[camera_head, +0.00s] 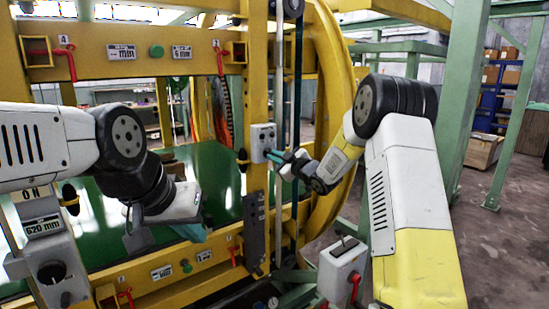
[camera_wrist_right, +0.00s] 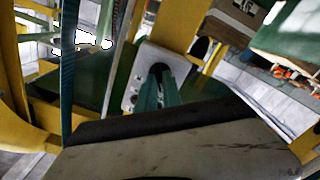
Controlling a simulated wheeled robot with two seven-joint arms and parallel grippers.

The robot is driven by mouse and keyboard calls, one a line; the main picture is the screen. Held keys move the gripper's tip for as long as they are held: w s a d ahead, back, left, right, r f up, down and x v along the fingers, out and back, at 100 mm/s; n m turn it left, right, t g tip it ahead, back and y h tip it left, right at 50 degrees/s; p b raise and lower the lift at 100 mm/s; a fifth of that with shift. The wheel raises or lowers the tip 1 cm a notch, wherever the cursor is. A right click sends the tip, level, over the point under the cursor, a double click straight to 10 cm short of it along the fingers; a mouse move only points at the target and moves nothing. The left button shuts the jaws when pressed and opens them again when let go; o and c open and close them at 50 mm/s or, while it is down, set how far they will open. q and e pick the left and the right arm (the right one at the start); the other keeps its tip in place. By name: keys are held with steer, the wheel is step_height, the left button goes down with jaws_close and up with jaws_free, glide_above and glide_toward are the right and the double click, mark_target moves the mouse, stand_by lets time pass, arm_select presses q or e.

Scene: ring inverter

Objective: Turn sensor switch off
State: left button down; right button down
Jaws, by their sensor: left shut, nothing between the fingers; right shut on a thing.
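The sensor switch is a small grey box (camera_head: 262,137) on the yellow upright post, near the middle of the head view. In the right wrist view the box (camera_wrist_right: 146,68) shows a round dark recess or knob in its face. My right gripper (camera_head: 274,156) reaches it from the right. Its teal fingers (camera_wrist_right: 157,92) are shut on the switch knob, which they largely hide. My left gripper (camera_head: 196,232) is shut and empty, low over the green surface, well left of the switch.
The yellow frame post (camera_head: 257,75) and a large yellow ring (camera_head: 335,60) stand around the switch. A grey lever box (camera_head: 342,264) sits below my right arm. Red handles (camera_head: 68,60) line the upper beam. A green post (camera_head: 462,90) stands at right.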

steer(key=shift+f+n, duration=0.1)
steer(key=shift+n, duration=0.4)
steer(key=c, duration=1.5)
jaws_free()
steer(key=v, duration=0.7)
steer(key=shift+s+d, duration=0.25)
steer(key=shift+s, duration=0.05)
